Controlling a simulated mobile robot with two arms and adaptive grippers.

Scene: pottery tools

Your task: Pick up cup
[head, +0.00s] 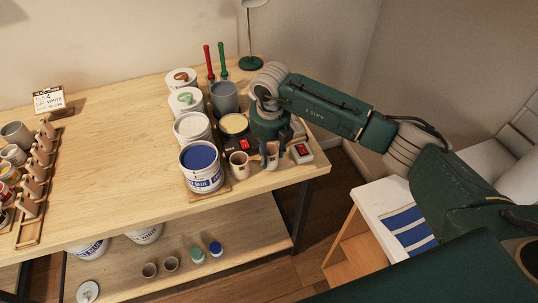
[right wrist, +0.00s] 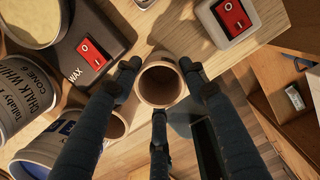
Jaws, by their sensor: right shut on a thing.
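A small beige cup (right wrist: 160,84) is between the fingers of my right gripper (right wrist: 160,82) in the right wrist view, seen from above with its open mouth toward the camera. In the head view the right gripper (head: 270,156) points down at the table's front right corner, shut on this cup (head: 271,160), which its fingers partly hide. Whether the cup's base touches the table I cannot tell. A second similar cup (head: 239,165) stands just left of the gripper; it also shows behind a finger in the right wrist view (right wrist: 117,122). My left gripper is not in view.
A blue glaze bucket (head: 203,170), white buckets and a wax pot (head: 234,125) crowd the left of the gripper. A small device with a red switch (head: 301,152) is close on the right. The table's middle (head: 110,150) is clear. Small cups sit on the lower shelf (head: 190,245).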

